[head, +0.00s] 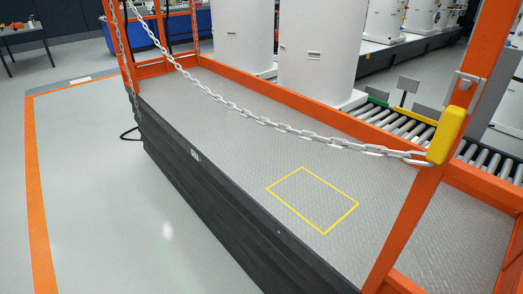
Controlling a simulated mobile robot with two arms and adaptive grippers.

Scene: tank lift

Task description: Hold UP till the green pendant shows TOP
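No green pendant and no TOP reading can be made out in the head view. The lift platform (225,135), a grey tread-plate deck with orange rails, fills the middle, on a dark bellows skirt (200,190). The deck stands above the floor. A yellow rectangle outline (312,200) is marked on the bare deck. A chain (240,110) hangs across the open near side and ends at a yellow block (446,136) on the right orange post (428,190). Neither of my grippers is in view.
White tanks (318,45) stand beyond the deck. A roller conveyor (410,125) lies behind the far rail at the right. A table (30,28) stands at the upper left. The grey floor (95,200) at the left is clear, with an orange line (38,200).

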